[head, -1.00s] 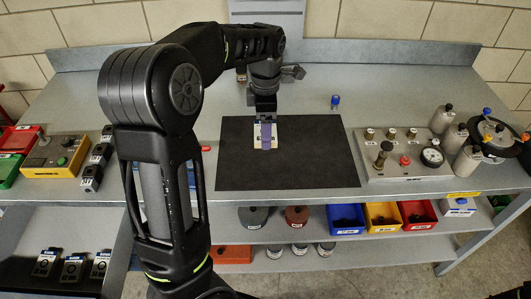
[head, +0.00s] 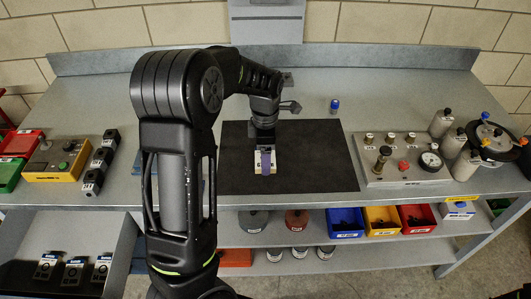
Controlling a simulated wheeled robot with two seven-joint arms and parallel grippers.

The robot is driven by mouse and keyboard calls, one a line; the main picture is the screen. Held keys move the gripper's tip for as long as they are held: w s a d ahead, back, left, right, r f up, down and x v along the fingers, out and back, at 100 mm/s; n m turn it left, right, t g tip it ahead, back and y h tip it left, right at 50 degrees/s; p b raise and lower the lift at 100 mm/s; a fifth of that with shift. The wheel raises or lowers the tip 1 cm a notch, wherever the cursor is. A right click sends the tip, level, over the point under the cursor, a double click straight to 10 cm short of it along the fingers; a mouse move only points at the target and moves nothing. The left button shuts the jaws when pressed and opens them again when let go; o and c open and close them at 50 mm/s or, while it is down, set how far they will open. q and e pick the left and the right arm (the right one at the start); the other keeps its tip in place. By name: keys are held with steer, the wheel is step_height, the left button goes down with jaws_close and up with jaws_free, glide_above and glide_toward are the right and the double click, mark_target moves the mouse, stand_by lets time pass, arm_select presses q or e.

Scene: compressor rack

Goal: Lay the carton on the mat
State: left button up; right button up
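The carton (head: 257,166) is a small pale box with a purple band or face and dark print. It is in the head view, over the front left part of the dark mat (head: 315,160). My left gripper (head: 265,147) is above the carton's far end and appears shut on it; the wrist hides part of the fingers. I cannot tell whether the carton touches the mat or hangs just above it. My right gripper is not in view.
A grey valve panel (head: 400,173) with a gauge stands right of the mat, with metal bottles (head: 442,122) beyond. A blue-topped item (head: 335,106) stands behind the mat. A yellow control box (head: 60,162) is at left. The mat's right half is clear.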

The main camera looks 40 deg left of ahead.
arm_select(q)
steer(key=o, duration=1.4)
steer(key=shift+f, duration=0.1)
steer(key=shift+c, duration=0.2)
step_height(320, 180, up, 12)
steer(key=b, duration=0.1)
